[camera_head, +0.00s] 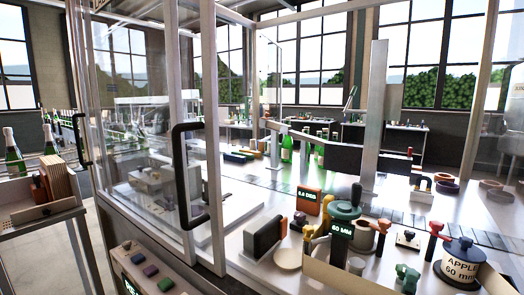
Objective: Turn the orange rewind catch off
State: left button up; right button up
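An orange lever-like part (311,238) stands beside the green-topped 60 MM unit (342,232) on the white machine bed. It may be the rewind catch, but at this size I cannot tell for sure, nor which position it is in. An orange box (308,199) with a small dark display stands just behind it. Neither of my grippers is in view, and nothing is seen touching these parts.
A glazed guard door with a black handle (188,175) stands at the left of the bed. Red-topped levers (383,229) and a dark APPLE 60 mm drum (459,263) are at right. Green bottles (287,149) stand behind. A button panel (150,271) is at the front.

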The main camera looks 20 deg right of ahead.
aim_at(384, 224)
jog(key=z, duration=1.6)
jog(key=k, duration=0.1)
jog(key=z, duration=0.05)
